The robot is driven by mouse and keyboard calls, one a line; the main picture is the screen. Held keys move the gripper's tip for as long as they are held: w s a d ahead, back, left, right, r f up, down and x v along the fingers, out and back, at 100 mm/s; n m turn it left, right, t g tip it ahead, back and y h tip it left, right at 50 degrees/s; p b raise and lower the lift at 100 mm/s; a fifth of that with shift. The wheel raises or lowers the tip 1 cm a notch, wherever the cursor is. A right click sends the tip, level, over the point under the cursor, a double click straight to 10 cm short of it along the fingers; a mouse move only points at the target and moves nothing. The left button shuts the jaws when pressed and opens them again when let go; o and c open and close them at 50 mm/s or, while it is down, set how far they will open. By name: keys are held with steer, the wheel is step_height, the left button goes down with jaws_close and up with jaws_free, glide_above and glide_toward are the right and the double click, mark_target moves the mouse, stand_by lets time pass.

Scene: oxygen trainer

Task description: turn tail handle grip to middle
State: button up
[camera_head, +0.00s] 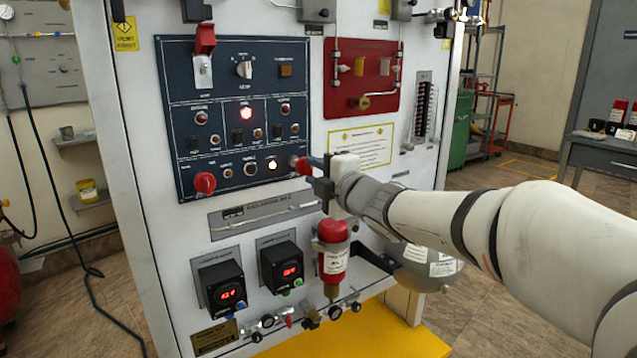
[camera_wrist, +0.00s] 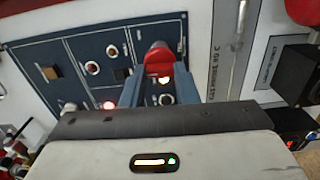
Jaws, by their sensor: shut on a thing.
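The tail handle grip appears to be the red handle (camera_head: 299,163) at the lower right corner of the dark blue control panel (camera_head: 225,60). It also shows in the wrist view as a red grip (camera_wrist: 158,58) between the two blue-grey fingers. My gripper (camera_head: 307,165) is shut on this red handle and faces the panel from the right. In the wrist view my gripper (camera_wrist: 160,78) has one finger on each side of the grip. The fingers partly cover the handle, and its exact turn angle is hard to tell.
A similar red knob (camera_head: 204,183) sits at the panel's lower left. A red cylinder (camera_head: 332,250) and two black digital displays (camera_head: 283,267) are below. A red plate (camera_head: 362,75) with pipes is above right.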

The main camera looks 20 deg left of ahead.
steer(key=shift+n, duration=0.3)
steer(key=o, duration=1)
steer(key=p+v, duration=0.1)
steer(key=v, duration=0.6)
steer(key=shift+s+d, duration=0.25)
steer(key=shift+p, duration=0.3)
